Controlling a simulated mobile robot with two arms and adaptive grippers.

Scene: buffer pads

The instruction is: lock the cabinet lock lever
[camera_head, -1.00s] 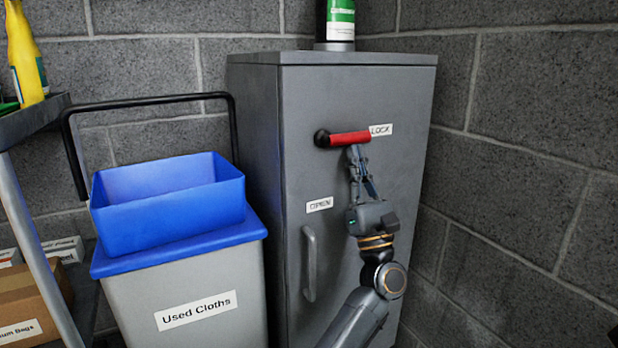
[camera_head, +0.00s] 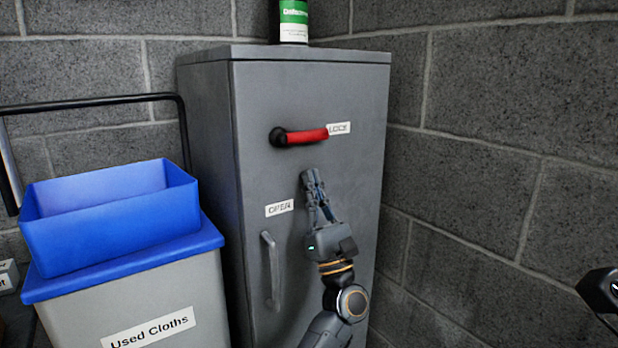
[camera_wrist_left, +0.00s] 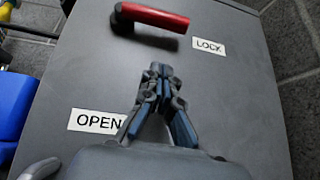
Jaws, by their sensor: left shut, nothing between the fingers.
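The red lock lever (camera_head: 306,136) with its black pivot is on the grey cabinet door (camera_head: 345,180). It lies nearly level and points right at the LOCK label (camera_head: 339,128). The OPEN label (camera_head: 279,208) is lower down. My left gripper (camera_head: 311,175) is shut and empty, below the lever and apart from it. In the left wrist view the lever (camera_wrist_left: 152,17) is at the top, beyond the shut fingertips (camera_wrist_left: 158,70), with the LOCK label (camera_wrist_left: 208,47) right of it. A dark part of what looks like my right arm shows at the right edge; its fingers are not visible.
A vertical door handle (camera_head: 270,270) is left of my left arm. A grey bin labelled Used Cloths (camera_head: 150,310) with a blue top (camera_head: 110,215) stands left of the cabinet. A green-labelled bottle (camera_head: 293,20) is on the cabinet top (camera_head: 230,52). A block wall (camera_head: 480,150) is at right.

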